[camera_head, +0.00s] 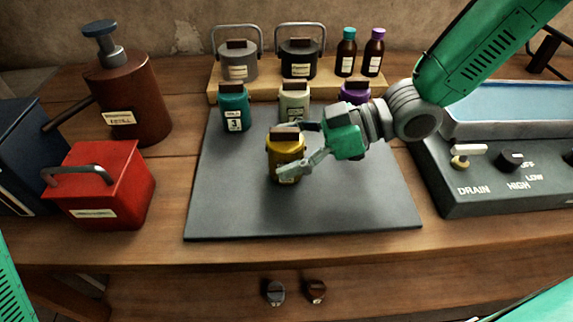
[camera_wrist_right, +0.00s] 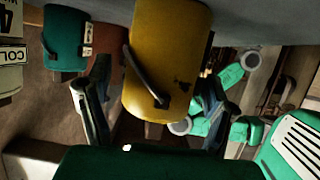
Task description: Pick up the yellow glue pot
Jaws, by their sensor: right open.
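The yellow glue pot (camera_head: 286,151) stands upright on the dark grey mat (camera_head: 225,215), with a dark brown lid block on top. My right gripper (camera_head: 297,153) reaches in from the right with its fingers on either side of the pot. In the right wrist view the yellow pot (camera_wrist_right: 165,60) fills the middle, between the two spread fingers (camera_wrist_right: 148,100). The gripper is open, and whether a finger touches the pot cannot be told. My left gripper is not in view.
Teal (camera_head: 235,108), cream (camera_head: 294,103) and purple (camera_head: 354,93) pots stand behind, near a wooden shelf (camera_head: 330,88) with handled pots and bottles. A red box (camera_head: 105,185) and brown pump bottle (camera_head: 128,95) are left. A control tray (camera_head: 490,180) is right. The front mat is clear.

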